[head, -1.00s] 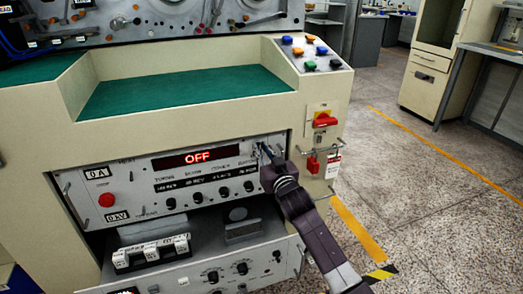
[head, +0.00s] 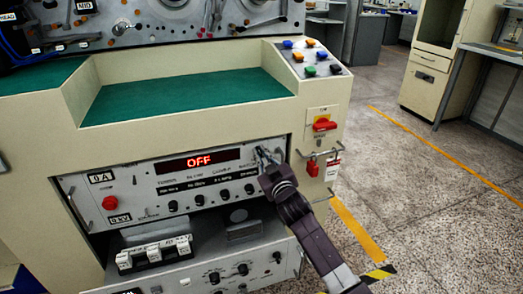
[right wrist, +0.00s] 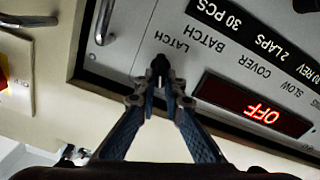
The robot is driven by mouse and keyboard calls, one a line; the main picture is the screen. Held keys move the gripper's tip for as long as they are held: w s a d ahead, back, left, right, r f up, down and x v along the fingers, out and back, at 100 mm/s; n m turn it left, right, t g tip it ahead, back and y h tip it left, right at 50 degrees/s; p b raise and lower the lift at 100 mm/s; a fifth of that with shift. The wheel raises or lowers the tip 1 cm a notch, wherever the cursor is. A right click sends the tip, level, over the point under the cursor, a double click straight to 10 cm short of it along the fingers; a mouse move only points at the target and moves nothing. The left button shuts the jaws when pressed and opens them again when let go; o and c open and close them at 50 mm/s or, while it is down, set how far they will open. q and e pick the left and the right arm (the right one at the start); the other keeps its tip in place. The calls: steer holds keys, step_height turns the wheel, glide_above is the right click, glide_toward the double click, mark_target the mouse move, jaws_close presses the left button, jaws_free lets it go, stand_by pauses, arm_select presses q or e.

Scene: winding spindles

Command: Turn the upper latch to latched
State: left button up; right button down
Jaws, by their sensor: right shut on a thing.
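The upper latch is a small dark knob (right wrist: 158,64) beside the printed word LATCH, near the end of the upper grey panel (head: 135,190). It shows in the right wrist view, which looks at the panel upside down. My right gripper (right wrist: 157,78) is shut on this knob, its two blue-grey fingers closing together around it. In the head view the right gripper (head: 266,156) reaches the panel's right end from below and hides most of the latch. The latch's exact angle cannot be told. My left gripper is not in view.
The panel's red display (head: 199,160) reads OFF. A metal panel handle (right wrist: 104,22) stands close beside the gripper. A red rotary switch (head: 324,124) and a red padlock-like piece (head: 313,167) are to the right. A lower drawer (head: 195,278) juts out below. Floor at right is open.

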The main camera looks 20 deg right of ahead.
steer(key=n+p, duration=0.1)
steer(key=n, duration=0.2)
steer(key=shift+a+f+n, duration=0.1)
steer(key=shift+a+n, duration=0.05)
steer(key=shift+n, duration=0.25)
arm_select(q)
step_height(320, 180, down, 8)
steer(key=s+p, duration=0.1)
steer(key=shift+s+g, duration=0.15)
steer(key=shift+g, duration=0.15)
arm_select(e)
steer(key=shift+a+f+n, duration=0.1)
steer(key=shift+f+n, duration=0.1)
steer(key=shift+n, duration=2.25)
steer(key=shift+a+f+n, duration=0.1)
steer(key=shift+f+n, duration=0.1)
steer(key=shift+n, duration=2.25)
steer(key=c, duration=2)
jaws_free()
steer(key=shift+c, duration=0.2)
steer(key=shift+s, duration=0.15)
